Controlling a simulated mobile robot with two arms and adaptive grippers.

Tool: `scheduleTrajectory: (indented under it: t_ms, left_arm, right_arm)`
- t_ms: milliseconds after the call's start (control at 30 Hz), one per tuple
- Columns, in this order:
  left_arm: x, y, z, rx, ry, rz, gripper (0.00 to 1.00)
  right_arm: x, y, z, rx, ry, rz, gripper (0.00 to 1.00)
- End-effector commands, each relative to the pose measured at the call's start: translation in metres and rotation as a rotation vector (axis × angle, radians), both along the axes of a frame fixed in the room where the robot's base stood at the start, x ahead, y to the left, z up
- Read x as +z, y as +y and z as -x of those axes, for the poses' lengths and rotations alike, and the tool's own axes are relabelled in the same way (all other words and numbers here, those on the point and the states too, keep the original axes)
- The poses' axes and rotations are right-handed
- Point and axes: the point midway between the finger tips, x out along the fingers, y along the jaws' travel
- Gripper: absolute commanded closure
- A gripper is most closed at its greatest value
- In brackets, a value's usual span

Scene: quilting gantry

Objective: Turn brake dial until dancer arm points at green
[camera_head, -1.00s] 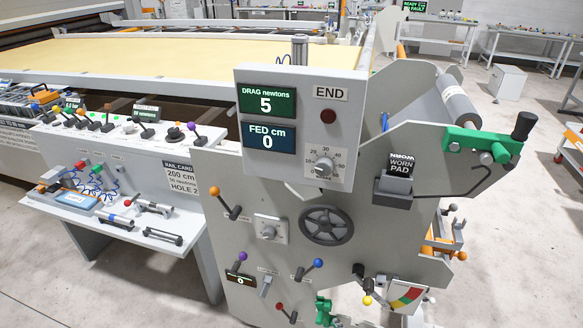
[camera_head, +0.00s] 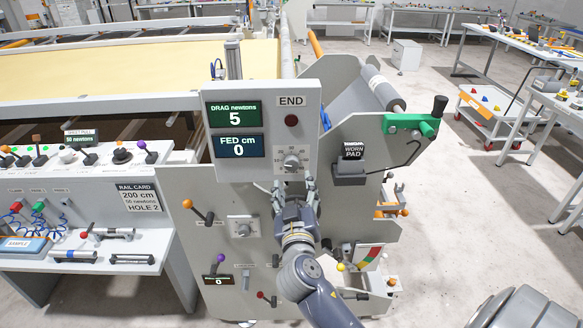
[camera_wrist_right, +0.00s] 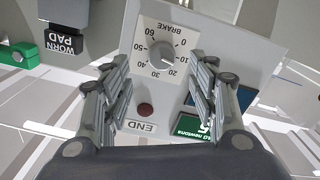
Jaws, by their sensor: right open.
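The brake dial (camera_head: 292,162) is a grey knob on a white scale plate, low on the upright display box. In the right wrist view the dial (camera_wrist_right: 161,54) appears upside down, with numbers around it and the word BRAKE. My right gripper (camera_head: 294,185) is open just below the dial; in the wrist view its fingers (camera_wrist_right: 160,70) stand either side of it, apart from the knob. A red, yellow and green sector scale (camera_head: 369,257) sits low on the machine's right, with a yellow ball (camera_head: 340,267) at its left. Which colour the dancer arm points at is too small to tell.
The display box reads DRAG 5 newtons (camera_head: 234,113) and FED 0 cm (camera_head: 236,146). A red END button (camera_head: 291,120) is above the dial. An orange-knobbed lever (camera_head: 198,210) and a second dial (camera_head: 240,229) are left of my arm. My arm hides the handwheel.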

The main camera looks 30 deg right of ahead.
Motion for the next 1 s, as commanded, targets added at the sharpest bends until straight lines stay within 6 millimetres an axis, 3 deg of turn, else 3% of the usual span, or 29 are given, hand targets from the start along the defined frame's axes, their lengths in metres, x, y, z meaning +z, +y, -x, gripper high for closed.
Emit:
scheduleTrajectory:
  t_ms: [133, 400, 867, 1000]
  left_arm:
    - [0.014, -0.006, 0.000, 0.001, -0.001, 0.006, 1.00]
    - [0.025, 0.004, 0.000, -0.002, 0.000, -0.004, 1.00]
    - [0.027, 0.006, 0.000, -0.001, -0.001, -0.007, 1.00]
    - [0.028, 0.006, 0.000, -0.001, -0.001, -0.007, 1.00]
  right_arm:
    - [0.004, -0.015, -0.024, 0.000, 0.001, 0.002, 0.46]
    - [0.002, -0.032, -0.054, 0.002, 0.002, 0.000, 0.46]
    - [-0.001, -0.038, -0.063, 0.002, 0.002, -0.001, 0.46]
    - [-0.001, -0.038, -0.063, 0.002, 0.002, -0.001, 0.73]
